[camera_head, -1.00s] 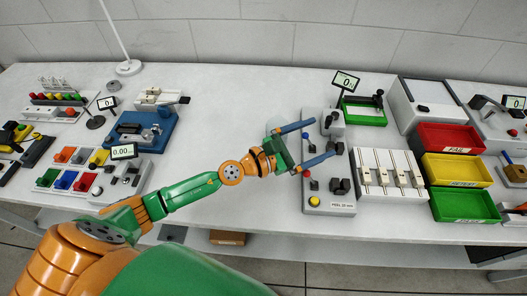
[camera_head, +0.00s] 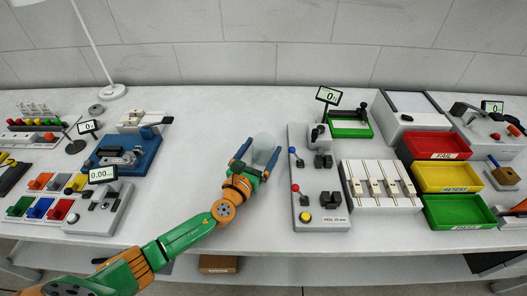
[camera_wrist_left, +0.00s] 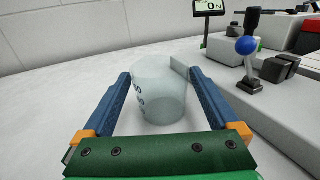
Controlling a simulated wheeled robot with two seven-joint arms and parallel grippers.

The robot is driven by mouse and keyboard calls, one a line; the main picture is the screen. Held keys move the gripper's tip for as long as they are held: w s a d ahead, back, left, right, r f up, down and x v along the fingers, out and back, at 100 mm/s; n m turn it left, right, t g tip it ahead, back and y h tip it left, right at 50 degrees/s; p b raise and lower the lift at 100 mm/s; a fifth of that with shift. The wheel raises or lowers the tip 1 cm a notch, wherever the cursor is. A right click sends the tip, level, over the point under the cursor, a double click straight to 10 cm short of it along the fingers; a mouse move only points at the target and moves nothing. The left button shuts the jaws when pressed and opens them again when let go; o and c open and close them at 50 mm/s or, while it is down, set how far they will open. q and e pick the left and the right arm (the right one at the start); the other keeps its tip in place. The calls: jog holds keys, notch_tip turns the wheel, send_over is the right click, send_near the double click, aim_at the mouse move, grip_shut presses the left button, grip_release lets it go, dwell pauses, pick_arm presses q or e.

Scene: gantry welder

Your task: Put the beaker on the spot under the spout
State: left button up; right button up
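The beaker (camera_head: 264,142) is a pale, translucent cup standing upright on the white bench, left of a grey lever machine. It also shows in the left wrist view (camera_wrist_left: 160,88), with dark marks on its side. My left gripper (camera_head: 260,158) is open, with its blue fingers on either side of the beaker. In the left wrist view the beaker stands between the fingers (camera_wrist_left: 158,95); firm contact cannot be made out. I cannot pick out a spout or a marked spot under one. My right gripper is not in view.
The grey lever machine (camera_head: 321,207) with blue and red knobs stands close on the right. Beyond it are a switch block (camera_head: 398,202) and red, yellow and green trays (camera_head: 458,212). A blue device (camera_head: 128,165) is at left. The bench between is clear.

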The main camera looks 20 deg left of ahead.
aim_at(261, 163)
pick_arm(q)
jog(key=c, duration=1.2)
jog(key=shift+o, duration=0.2)
jog(key=r+p, duration=0.2)
jog(key=r, duration=0.1)
jog(key=r+p, duration=0.1)
jog(key=r, duration=0.1)
jog(key=shift+s+d+p, duration=0.1)
jog(key=shift+s+p, duration=0.3)
jog(key=s+d+r+p, duration=0.2)
jog(key=s+r, duration=0.6)
jog(key=s, duration=0.5)
jog(key=shift+d+p, duration=0.2)
jog(key=shift+p, duration=0.5)
